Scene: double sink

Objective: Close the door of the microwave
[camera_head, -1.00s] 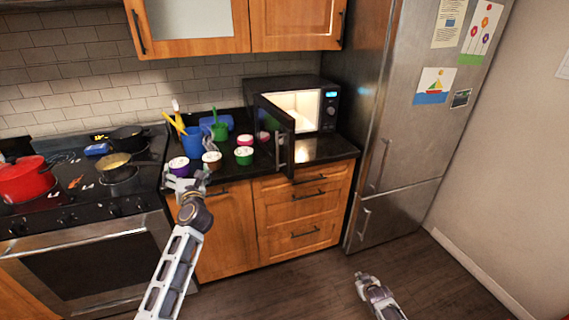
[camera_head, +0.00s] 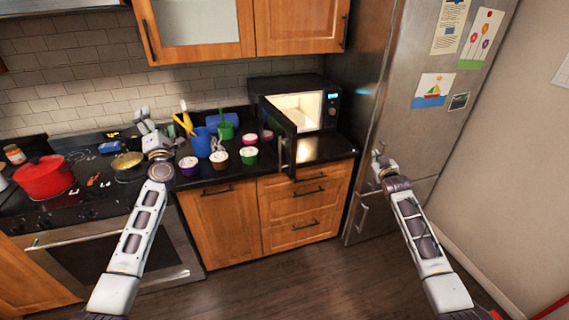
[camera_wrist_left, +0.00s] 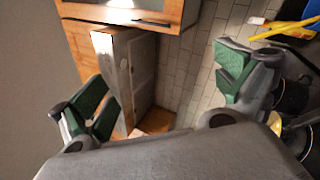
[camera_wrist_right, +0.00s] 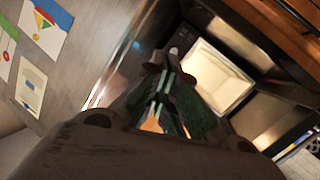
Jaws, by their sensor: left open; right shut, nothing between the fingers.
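The black microwave (camera_head: 293,86) stands at the back right of the counter. Its door (camera_head: 278,135) is swung wide open toward the front, and the lit interior (camera_head: 307,106) shows. The bright interior also shows in the right wrist view (camera_wrist_right: 213,76). My right gripper (camera_head: 378,160) is in front of the fridge, right of the microwave and apart from the door. Its fingers (camera_wrist_right: 163,100) are shut and empty. My left gripper (camera_head: 143,127) is over the stove's right side, left of the blue cup; its fingers (camera_wrist_left: 165,95) are spread with nothing between them.
A blue cup with utensils (camera_head: 201,141), a green cup (camera_head: 225,131) and several small colored bowls (camera_head: 219,159) stand on the counter left of the door. A red pot (camera_head: 45,178) and a pan (camera_head: 127,162) sit on the stove. The fridge (camera_head: 400,110) stands at right.

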